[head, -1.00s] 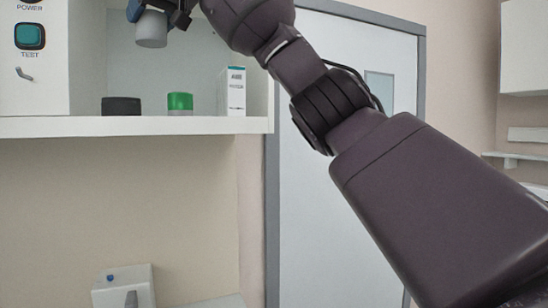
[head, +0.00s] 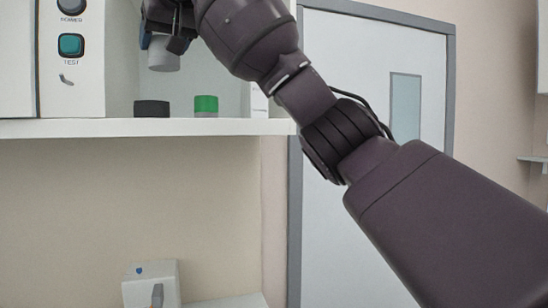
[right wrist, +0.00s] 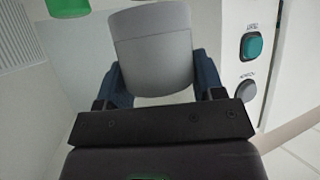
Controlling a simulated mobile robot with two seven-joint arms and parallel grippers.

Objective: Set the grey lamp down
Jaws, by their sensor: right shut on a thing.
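The grey lamp (head: 164,54), a short pale grey cylinder, is upright in the head view, above the white shelf (head: 130,128) and apart from it. My right gripper (head: 166,40) is shut on it from above, and the arm hides part of the grip. In the right wrist view the lamp (right wrist: 153,45) sits between the two blue fingers. My left gripper is not in view.
A white box (head: 259,102) is partly hidden by my arm.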

